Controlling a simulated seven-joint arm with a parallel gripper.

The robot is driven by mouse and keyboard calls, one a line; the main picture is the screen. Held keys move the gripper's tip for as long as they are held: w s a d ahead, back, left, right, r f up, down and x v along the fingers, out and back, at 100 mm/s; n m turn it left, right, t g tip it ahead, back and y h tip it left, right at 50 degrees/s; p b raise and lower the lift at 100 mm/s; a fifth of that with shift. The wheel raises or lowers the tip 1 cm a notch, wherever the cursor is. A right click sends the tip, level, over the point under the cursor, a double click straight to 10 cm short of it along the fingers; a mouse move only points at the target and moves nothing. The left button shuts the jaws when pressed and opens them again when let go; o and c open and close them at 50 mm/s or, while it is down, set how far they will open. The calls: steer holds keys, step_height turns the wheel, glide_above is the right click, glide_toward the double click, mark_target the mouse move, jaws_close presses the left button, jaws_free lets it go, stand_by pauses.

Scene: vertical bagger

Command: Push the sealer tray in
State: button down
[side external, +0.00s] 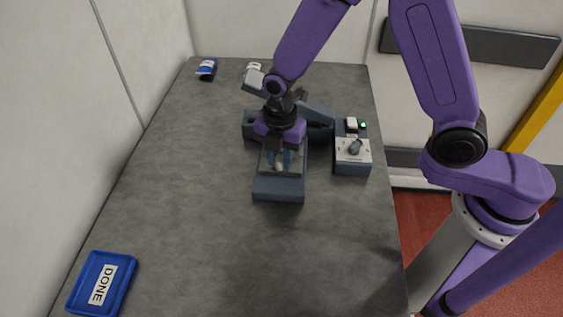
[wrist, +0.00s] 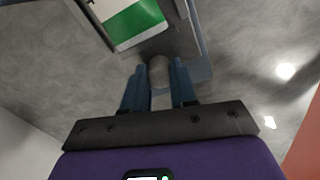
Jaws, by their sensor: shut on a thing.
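The sealer tray (side external: 278,188) is a blue-grey tray that sticks out from the front of the bagger (side external: 318,115) on the grey table. My gripper (side external: 284,162) points down over the tray and hides part of it and of the machine. In the wrist view my gripper's blue fingers (wrist: 158,80) are shut on a rounded grey knob (wrist: 159,72). Whether the knob belongs to the tray I cannot tell. A blue-grey edge (wrist: 197,40) and a green and white piece (wrist: 138,22) lie just beyond the fingertips.
A control box (side external: 352,160) with a dark knob and green light stands right of the tray. A blue tray marked DONE (side external: 88,301) lies at the front left. A small blue and white item (side external: 207,66) lies at the back left.

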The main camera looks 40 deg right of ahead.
steer(key=shift+w+d, duration=0.5)
steer(key=shift+w, duration=0.05)
steer(key=c, duration=0.7)
jaws_free()
steer(key=shift+c, duration=0.2)
steer(key=shift+r, duration=2.55)
